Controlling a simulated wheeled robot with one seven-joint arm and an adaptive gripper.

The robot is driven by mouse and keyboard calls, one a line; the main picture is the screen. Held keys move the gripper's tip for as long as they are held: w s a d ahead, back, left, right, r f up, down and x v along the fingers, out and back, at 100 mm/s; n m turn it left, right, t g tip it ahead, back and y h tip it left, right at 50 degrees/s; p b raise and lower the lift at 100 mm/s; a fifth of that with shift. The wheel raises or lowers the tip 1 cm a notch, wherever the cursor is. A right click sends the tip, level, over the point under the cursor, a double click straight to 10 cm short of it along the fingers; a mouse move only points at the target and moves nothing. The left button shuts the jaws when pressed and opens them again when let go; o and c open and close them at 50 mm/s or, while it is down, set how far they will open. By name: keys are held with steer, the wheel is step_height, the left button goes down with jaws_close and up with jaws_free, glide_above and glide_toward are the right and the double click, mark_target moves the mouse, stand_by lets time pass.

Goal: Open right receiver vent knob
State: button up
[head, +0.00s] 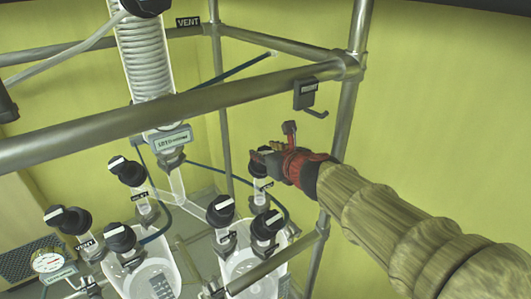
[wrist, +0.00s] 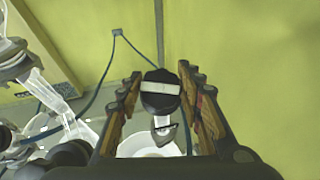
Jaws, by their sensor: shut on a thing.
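The right receiver vent knob is a black cap with a white bar (wrist: 160,88), seen between my fingers in the wrist view. The bar lies nearly level across it there. In the head view the knob (head: 259,167) is partly hidden by my fingers, above a glass neck with a small dark label. My gripper (head: 268,158) reaches in from the right and is shut on the knob. In the wrist view its fingers (wrist: 159,78) stand on either side of the cap. The right receiver (head: 252,262) is the clear glass vessel below.
Other black knobs with white bars (head: 221,210) stand close by on the left and below. A metal rail (head: 240,90) crosses above my gripper, with an upright post (head: 355,75) and a hook (head: 308,95) near it. A coil condenser (head: 150,65) hangs at the left.

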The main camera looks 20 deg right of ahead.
mark_target(265, 151)
steer(key=n+y+b, duration=0.2)
steer(key=n, duration=0.1)
steer(key=shift+d+f, duration=0.1)
steer(key=shift+f, duration=0.05)
steer(key=shift+n+g+y+b, duration=0.25)
steer(key=shift+n+g+y, duration=0.45)
steer(key=shift+n, duration=0.8)
steer(key=shift+n+g+y+b, duration=0.25)
steer(key=shift+n+g+y, duration=0.45)
steer(key=shift+n, duration=0.8)
steer(key=o, duration=1.1)
steer(key=shift+a, duration=0.2)
step_height(265, 151, up, 10)
steer(key=shift+r, duration=0.1)
